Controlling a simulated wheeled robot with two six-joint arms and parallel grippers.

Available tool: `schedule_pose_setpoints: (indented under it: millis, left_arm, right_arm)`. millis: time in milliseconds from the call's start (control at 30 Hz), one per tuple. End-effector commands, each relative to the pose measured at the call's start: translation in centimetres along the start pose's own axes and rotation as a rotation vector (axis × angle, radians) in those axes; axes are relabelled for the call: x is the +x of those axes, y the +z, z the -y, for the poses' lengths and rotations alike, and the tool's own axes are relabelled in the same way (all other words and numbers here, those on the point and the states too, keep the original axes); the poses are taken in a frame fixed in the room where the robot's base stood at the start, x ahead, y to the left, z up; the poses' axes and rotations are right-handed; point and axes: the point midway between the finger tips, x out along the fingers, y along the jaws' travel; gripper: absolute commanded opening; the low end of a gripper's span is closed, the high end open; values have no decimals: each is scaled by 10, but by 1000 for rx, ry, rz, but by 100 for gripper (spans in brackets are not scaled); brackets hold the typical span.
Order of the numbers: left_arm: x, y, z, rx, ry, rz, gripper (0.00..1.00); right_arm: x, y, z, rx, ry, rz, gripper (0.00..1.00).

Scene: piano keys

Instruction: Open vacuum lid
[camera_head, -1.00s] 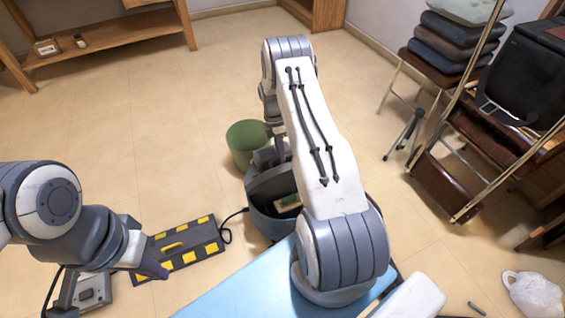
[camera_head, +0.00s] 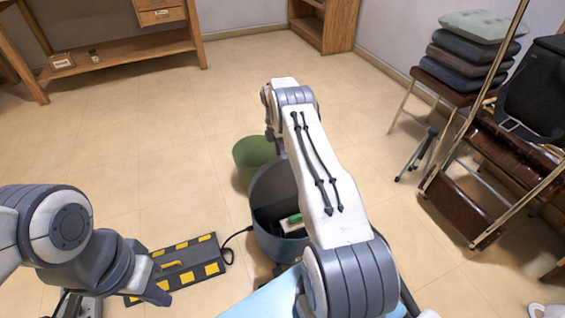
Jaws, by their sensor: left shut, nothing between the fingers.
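The vacuum (camera_head: 280,247) is a round blue-grey tub on the floor in the middle of the head view, partly behind my right arm. Its dark inside shows, with a green and white item (camera_head: 292,221) in it. A grey curved part (camera_head: 273,184) stands up at its far side; I cannot tell whether this is the raised lid or the tub wall. My left gripper (camera_head: 158,293) is shut and empty, low at the left, apart from the vacuum. My right arm reaches forward past the vacuum; its gripper is hidden behind the arm.
A black board with yellow blocks (camera_head: 205,265) lies left of the vacuum, with a black cable between them. A green bin (camera_head: 251,157) stands behind it. A chair with stacked cushions (camera_head: 465,62) and a brown folding step (camera_head: 462,208) stand at right. Floor at the upper left is clear.

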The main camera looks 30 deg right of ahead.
Motion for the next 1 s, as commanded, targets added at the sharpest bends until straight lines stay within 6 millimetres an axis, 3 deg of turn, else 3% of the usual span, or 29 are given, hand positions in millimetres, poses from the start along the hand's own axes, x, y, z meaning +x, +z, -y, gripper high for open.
schedule_pose_setpoints:
  millis: [33,433,467,500,767,1000]
  left_arm:
    - [3,0,0,0,0,0,0]
    - [4,0,0,0,0,0,0]
    - [4,0,0,0,0,0,0]
    - [4,0,0,0,0,0,0]
    - [0,0,0,0,0,0,0]
    - [-28,-2,-2,0,0,0,0]
  right_arm:
    - [2,-1,-12,-3,43,5,0]
    - [2,-4,-13,-5,44,1,0]
    - [2,-4,-13,-5,44,1,39]
    - [2,-4,-14,-5,44,1,47]
    - [0,-3,-10,-5,41,0,47]
    - [-11,-2,11,-1,36,0,47]
